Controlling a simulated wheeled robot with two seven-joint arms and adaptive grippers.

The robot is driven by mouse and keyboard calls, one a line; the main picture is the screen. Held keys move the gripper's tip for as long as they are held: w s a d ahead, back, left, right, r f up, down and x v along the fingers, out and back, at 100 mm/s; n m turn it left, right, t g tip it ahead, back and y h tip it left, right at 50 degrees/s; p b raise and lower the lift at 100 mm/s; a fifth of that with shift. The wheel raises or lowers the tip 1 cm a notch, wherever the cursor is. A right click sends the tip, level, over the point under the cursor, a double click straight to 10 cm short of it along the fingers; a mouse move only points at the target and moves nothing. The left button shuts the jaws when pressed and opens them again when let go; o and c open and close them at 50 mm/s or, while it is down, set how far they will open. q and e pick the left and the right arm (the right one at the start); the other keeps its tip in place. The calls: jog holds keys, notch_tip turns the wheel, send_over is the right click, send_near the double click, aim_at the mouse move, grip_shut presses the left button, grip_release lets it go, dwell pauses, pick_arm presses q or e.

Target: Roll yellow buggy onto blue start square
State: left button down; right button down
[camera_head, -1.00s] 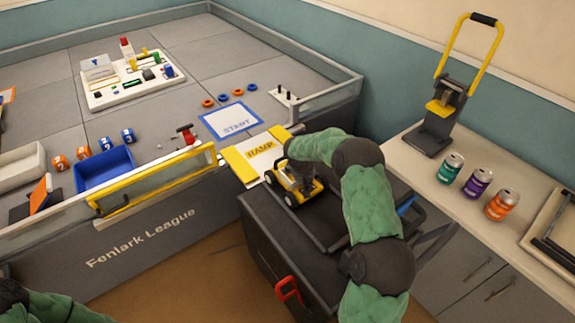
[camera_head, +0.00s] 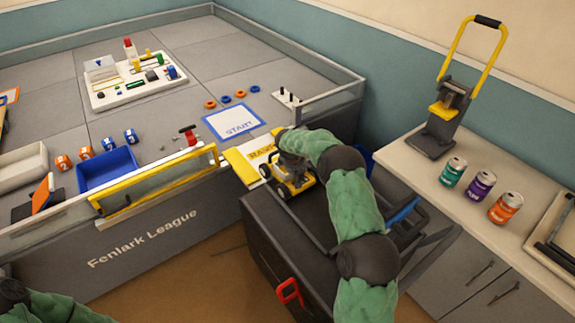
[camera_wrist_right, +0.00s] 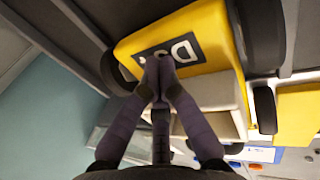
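The yellow buggy (camera_head: 297,187), with dark wheels, is at the lower end of the ramp (camera_head: 243,164), on the edge of the dark case top. In the right wrist view its yellow body (camera_wrist_right: 190,45) with a dark lettered plate fills the upper middle. My right gripper (camera_wrist_right: 158,72) has its fingertips together at that plate, apparently touching it, with nothing visible between them. In the head view the gripper is mostly hidden by the arm and buggy. The blue-bordered start square (camera_head: 237,124) lies flat and empty beyond the ramp. My left gripper is out of view.
The dark case (camera_head: 270,235) stands against the walled arena. A yellow barrier (camera_head: 160,178) is left of the ramp. Blue and orange rings (camera_head: 225,99) and a pegged white block (camera_head: 287,97) lie beyond the square. Several cans (camera_head: 480,185) stand on the right counter.

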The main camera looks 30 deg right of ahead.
jog(key=shift+w+a+f+b, duration=0.15)
jog(key=shift+w+b, duration=0.05)
jog(key=shift+w, duration=1.2)
jog(key=shift+w+a+f+b, duration=0.15)
jog(key=shift+w+a+b, duration=0.05)
jog(key=shift+w, duration=1.15)
jog(key=shift+w+a+f+b, duration=0.15)
jog(key=shift+w+b, duration=0.05)
jog(key=shift+w, duration=1.2)
jog(key=shift+s+d+r+p, duration=0.1)
jog(key=shift+s+r+p, duration=0.2)
jog(key=shift+r+p, duration=0.25)
jog(key=shift+s+d+r+p, duration=0.1)
jog(key=shift+s+r+p, duration=0.2)
jog(key=shift+r, duration=0.4)
notch_tip(320, 180, up, 9)
jog(key=p, duration=0.5)
jog(key=shift+p, duration=0.35)
jog(key=shift+r, duration=0.15)
